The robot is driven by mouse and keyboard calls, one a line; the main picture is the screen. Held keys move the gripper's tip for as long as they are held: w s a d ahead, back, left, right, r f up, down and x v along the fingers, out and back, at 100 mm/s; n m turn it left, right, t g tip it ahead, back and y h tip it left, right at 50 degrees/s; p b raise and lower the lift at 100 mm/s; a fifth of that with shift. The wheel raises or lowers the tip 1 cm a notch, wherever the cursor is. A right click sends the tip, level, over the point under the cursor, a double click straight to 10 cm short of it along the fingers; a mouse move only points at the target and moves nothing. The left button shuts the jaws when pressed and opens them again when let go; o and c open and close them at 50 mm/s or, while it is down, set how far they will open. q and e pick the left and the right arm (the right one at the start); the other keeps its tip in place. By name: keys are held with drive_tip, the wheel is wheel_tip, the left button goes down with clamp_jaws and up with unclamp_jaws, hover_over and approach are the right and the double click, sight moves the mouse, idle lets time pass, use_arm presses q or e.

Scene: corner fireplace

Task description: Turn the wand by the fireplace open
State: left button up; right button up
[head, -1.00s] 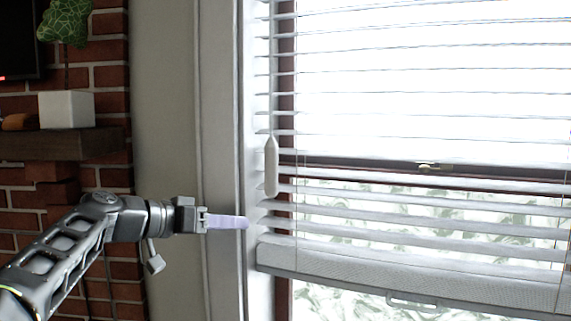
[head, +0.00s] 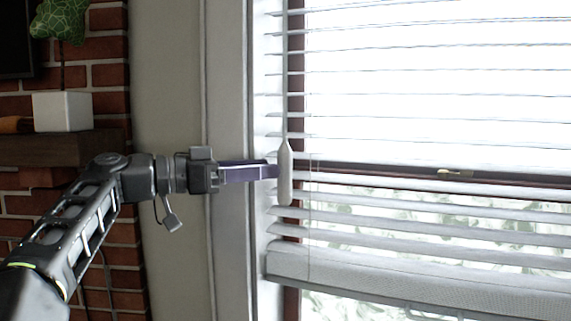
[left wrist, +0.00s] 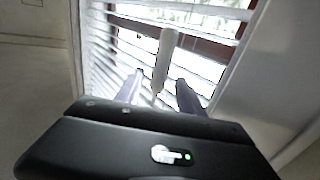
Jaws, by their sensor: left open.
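The wand (head: 285,172) is a white, slim handle hanging upright at the left side of the window blinds (head: 400,230). My left gripper (head: 274,171) reaches in from the left, level with the wand, its fingertips right beside it. In the left wrist view the wand (left wrist: 164,62) hangs between the two purple fingers of the open left gripper (left wrist: 158,88), its lower end near the fingertips. I cannot tell whether a finger touches it. My right gripper is not in view.
The window frame (head: 229,100) stands left of the blinds, behind my left gripper. A brick wall (head: 108,75) with a dark mantel (head: 60,148) is at the left. A white pot (head: 63,111) with a green plant (head: 60,20) stands on the mantel.

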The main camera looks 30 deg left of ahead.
sight(285, 167)
use_arm(q)
drive_tip(key=p+x, duration=0.1)
drive_tip(key=x, duration=0.3)
drive_tip(key=shift+r, duration=0.1)
drive_tip(key=shift+w+d+p, duration=0.4)
drive_tip(key=shift+w+d, duration=0.05)
drive_tip(key=shift+w, duration=0.05)
clamp_jaws()
